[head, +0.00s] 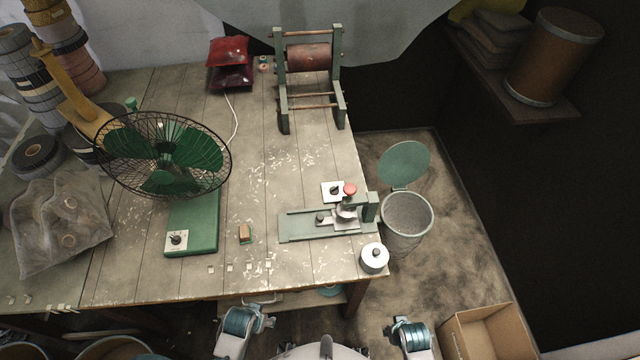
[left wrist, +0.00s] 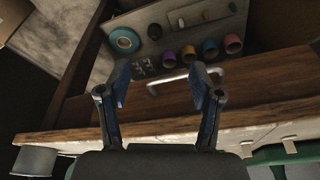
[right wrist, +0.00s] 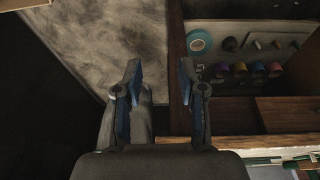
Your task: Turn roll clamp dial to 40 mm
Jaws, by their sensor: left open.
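A grey-green clamp fixture (head: 300,227) lies on the table's right side in the head view, with a red-topped knob (head: 350,189) and an upright end block. A white square plate with a black dial (head: 334,190) sits just behind it. Which part is the roll clamp dial, and its reading, I cannot tell. My left gripper (left wrist: 160,85) is open and empty. My right gripper (right wrist: 160,80) is also open and empty. In the head view both arms are at the bottom, in front of the table and apart from the fixture. Neither wrist view shows the fixture.
A green caged fan (head: 165,152) with its own dial stands left of the fixture. A winding frame (head: 338,100) stands at the back. A white cylinder (head: 374,257) sits at the table's front right corner. A mesh bin (head: 407,222) stands beyond the right edge.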

